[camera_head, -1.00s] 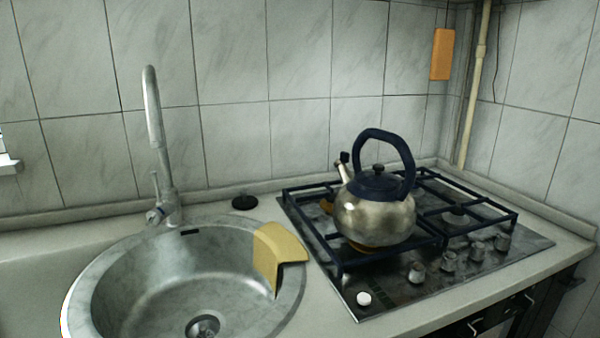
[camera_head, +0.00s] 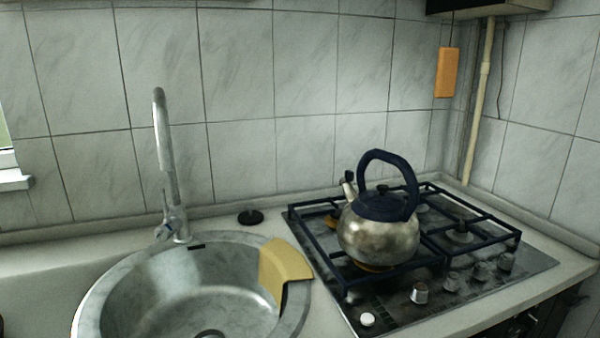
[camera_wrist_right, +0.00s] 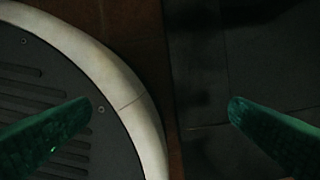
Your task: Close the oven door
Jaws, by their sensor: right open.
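My right gripper (camera_wrist_right: 165,106) shows in the right wrist view with its two green fingers spread apart and nothing between them. It is over the floor, beside the rounded pale edge of my own base. Neither gripper shows in the head view. The oven door cannot be made out in any view. Only a dark strip of the stove front (camera_head: 530,322) shows below the counter edge at the lower right of the head view, cut off by the frame.
A metal kettle (camera_head: 378,240) stands on the gas hob (camera_head: 470,285). A round steel sink (camera_head: 130,290) with a tan cloth (camera_head: 284,264) on its rim and a tall tap (camera_head: 165,160) is on the left. An orange block (camera_head: 447,72) hangs on the tiled wall.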

